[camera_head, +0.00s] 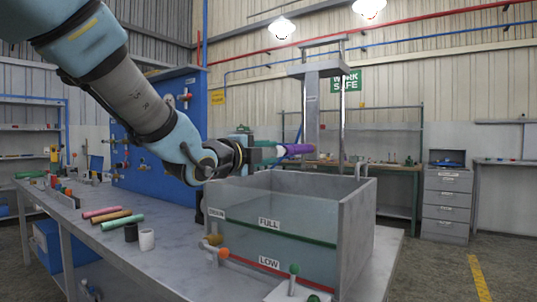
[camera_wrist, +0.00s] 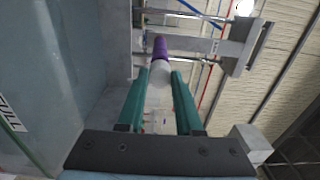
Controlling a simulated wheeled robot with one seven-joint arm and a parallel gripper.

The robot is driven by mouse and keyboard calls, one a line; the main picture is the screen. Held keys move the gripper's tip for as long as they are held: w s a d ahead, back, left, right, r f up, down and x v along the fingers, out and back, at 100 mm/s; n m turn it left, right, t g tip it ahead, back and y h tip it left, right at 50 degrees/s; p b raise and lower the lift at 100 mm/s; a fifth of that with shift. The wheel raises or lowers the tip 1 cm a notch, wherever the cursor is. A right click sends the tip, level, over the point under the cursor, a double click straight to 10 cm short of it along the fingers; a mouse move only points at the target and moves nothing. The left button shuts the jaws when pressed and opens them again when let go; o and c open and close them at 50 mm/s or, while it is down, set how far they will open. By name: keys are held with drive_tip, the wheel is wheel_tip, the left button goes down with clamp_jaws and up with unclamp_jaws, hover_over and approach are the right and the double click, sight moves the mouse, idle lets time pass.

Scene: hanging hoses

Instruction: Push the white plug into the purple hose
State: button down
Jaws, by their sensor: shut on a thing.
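My gripper (camera_head: 280,151) is held level above the tank. Its two green fingers (camera_wrist: 162,95) are shut on the white plug (camera_wrist: 159,77), which shows as a pale cylinder between them in the wrist view. The purple hose (camera_wrist: 160,47) lies straight beyond the plug's far end, in line with it. In the head view the purple hose (camera_head: 298,149) sticks out to the right of the fingertips, and the plug is hidden by the fingers. The two look touching in the wrist view, but I cannot tell how deep the plug sits in the hose.
A grey tank (camera_head: 290,222) with FULL and LOW marks stands below my gripper. A grey column (camera_head: 312,105) rises behind it. Pink, brown and green hoses (camera_head: 115,217), a black cylinder (camera_head: 131,232) and a white cylinder (camera_head: 147,239) are on the bench at left. A blue panel (camera_head: 160,150) stands behind my arm.

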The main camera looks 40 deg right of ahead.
drive_tip(key=shift+b+x, duration=0.8)
drive_tip(key=shift+x, duration=0.05)
idle(1.0)
drive_tip(key=c, duration=0.5)
unclamp_jaws()
drive_tip(key=shift+d, duration=0.1)
drive_tip(key=v, duration=1.1)
drive_tip(key=shift+b, duration=0.45)
